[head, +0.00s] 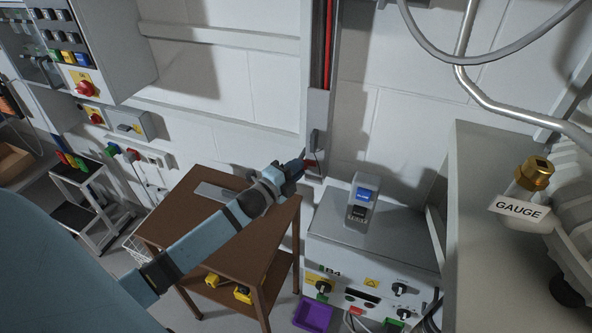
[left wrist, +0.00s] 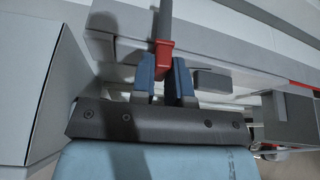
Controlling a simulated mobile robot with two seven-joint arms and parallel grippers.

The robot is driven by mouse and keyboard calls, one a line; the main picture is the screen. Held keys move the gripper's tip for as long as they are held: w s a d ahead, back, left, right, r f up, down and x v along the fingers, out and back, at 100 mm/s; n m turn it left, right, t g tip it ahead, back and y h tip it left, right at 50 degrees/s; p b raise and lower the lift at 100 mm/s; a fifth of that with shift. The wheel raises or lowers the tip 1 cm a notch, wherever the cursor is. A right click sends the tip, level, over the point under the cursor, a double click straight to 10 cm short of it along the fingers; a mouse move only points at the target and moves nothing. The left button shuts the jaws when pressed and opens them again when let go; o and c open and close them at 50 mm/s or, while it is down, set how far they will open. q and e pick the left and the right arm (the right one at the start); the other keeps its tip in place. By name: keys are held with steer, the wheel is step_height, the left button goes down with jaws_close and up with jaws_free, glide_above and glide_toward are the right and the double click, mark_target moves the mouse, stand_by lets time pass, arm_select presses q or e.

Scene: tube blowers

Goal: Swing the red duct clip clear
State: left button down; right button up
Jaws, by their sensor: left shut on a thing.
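The red duct clip (left wrist: 163,56) shows in the left wrist view, with a grey bar (left wrist: 164,18) running up from it. My left gripper (left wrist: 164,78) is shut on the clip, with its blue fingers on either side of the clip's lower part. In the head view my left gripper (head: 299,163) is at the lower part of the grey wall duct (head: 318,110). Red and black cables (head: 328,45) run down inside the duct above. The clip is mostly hidden there by the gripper. My right gripper is not in view.
A brown table (head: 220,239) stands below my left arm. A grey control box (head: 372,245) with a blue-topped switch unit (head: 362,201) stands right of the duct. A purple tray (head: 314,315) lies in front. Large grey machinery with a gauge label (head: 520,211) is at far right.

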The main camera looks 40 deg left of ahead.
arm_select(q)
steer(key=shift+a+r+n+t+y+b, duration=0.1)
steer(key=shift+n+t+y+b, duration=0.4)
steer(key=shift+n+y, duration=1.9)
steer(key=shift+a+n+t+y+b, duration=0.1)
steer(key=shift+n+t+y+b, duration=0.4)
steer(key=shift+n, duration=4.05)
steer(key=shift+r+n+t+y+b, duration=0.2)
steer(key=shift+n+t+y, duration=0.7)
steer(key=shift+n, duration=2.55)
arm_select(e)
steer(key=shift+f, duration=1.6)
arm_select(q)
steer(key=shift+f+n+y, duration=0.15)
steer(key=shift+n+y, duration=0.15)
steer(key=shift+y, duration=0.1)
steer(key=c, duration=1.1)
jaws_free()
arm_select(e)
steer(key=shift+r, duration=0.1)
arm_select(q)
steer(key=shift+s+f, duration=0.1)
steer(key=shift+f, duration=0.05)
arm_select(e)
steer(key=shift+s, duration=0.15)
